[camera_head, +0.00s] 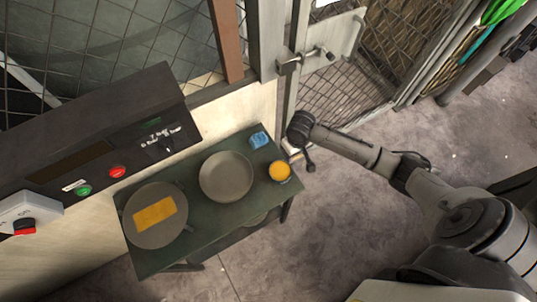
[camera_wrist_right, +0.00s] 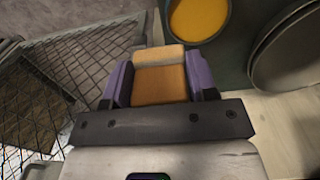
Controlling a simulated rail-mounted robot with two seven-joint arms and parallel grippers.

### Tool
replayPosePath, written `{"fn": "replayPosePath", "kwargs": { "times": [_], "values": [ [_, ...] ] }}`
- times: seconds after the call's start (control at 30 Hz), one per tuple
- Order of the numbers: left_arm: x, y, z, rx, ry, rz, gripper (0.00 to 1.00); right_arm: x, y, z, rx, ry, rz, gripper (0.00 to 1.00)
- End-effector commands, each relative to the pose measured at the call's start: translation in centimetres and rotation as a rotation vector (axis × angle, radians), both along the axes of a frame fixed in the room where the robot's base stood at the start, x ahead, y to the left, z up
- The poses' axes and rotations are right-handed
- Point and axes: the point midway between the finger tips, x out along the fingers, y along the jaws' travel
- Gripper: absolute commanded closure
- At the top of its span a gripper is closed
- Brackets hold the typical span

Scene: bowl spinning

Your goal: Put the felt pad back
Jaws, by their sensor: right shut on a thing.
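My right gripper (camera_wrist_right: 158,70) is shut on an orange-brown block with a pale end, seemingly the felt pad (camera_wrist_right: 160,82), between its purple fingers in the right wrist view. In the head view my right gripper (camera_head: 306,160) hangs just off the right end of the dark green table (camera_head: 190,252), beside a pot of yellow-orange stuff (camera_head: 279,172). The held block is hardly visible there. The pot also shows in the wrist view (camera_wrist_right: 198,16), ahead and right of the fingers. My left gripper is out of view.
A grey bowl (camera_head: 226,177) stands mid-table; a round grey disc (camera_head: 150,240) at the left bears a flat yellow-orange rectangle (camera_head: 154,212). A crumpled blue cloth (camera_head: 260,140) lies at the back right. A control panel (camera_head: 95,160) and a mesh gate (camera_head: 325,90) stand behind.

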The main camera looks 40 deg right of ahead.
Motion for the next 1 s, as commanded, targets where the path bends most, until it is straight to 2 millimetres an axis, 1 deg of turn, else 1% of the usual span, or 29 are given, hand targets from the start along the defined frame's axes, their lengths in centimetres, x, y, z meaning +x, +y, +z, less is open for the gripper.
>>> {"fn": "replayPosePath", "kwargs": {
  "times": [0.03, 0.3, 0.4, 0.5, 0.63, 0.77, 0.87, 1.0],
  "values": [
    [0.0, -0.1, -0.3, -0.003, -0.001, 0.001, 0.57, 0.8, 0.3, -0.7, 0.004, -0.002, -0.001, 0.67],
    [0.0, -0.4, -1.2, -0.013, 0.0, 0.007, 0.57, 6.2, 2.1, -4.0, 0.003, -0.003, -0.001, 0.67],
    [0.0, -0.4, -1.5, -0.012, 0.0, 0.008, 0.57, 7.9, 2.5, -5.1, 0.003, -0.002, -0.001, 0.67],
    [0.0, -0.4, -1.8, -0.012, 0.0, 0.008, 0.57, 9.0, 2.9, -5.8, 0.002, 0.0, 0.0, 0.67],
    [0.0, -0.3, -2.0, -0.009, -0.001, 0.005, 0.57, 10.0, 3.2, -6.3, 0.003, -0.002, 0.001, 0.67],
    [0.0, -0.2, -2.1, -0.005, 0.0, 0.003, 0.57, 10.3, 3.3, -6.6, 0.002, -0.001, 0.001, 0.67],
    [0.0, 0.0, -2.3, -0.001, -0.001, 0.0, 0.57, 10.2, 3.3, -7.6, 0.0, 0.002, 0.0, 0.67],
    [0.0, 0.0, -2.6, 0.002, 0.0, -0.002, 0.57, 10.2, 3.3, -9.4, 0.001, 0.001, 0.001, 0.67]
  ]
}}
